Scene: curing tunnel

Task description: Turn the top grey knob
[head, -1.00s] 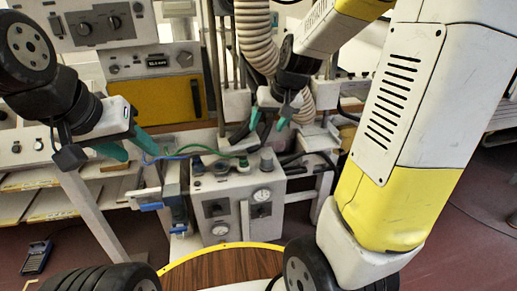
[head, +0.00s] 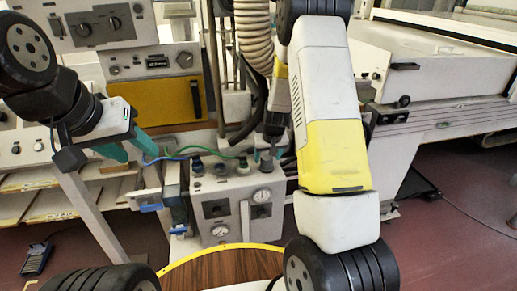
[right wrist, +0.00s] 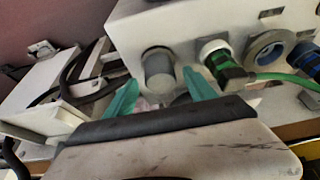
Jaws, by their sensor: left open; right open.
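A grey knob (right wrist: 158,68) stands on the top face of a white control box (right wrist: 140,25) in the right wrist view. My right gripper (right wrist: 160,77) is open, its teal fingertips one on each side of the knob in that view. A gap shows between the knob and each finger; how deep the tips reach is unclear. In the head view my right gripper (head: 266,154) is over the right end of the box (head: 230,200) and partly hides the knob. My left gripper (head: 130,148) is open and empty, left of the box.
A green-cable connector (right wrist: 225,62) and a blue-grey ring fitting (right wrist: 270,48) sit close beside the knob. Dark hoses (right wrist: 85,75) run on its other side. A wooden round top (head: 225,270) is nearer me.

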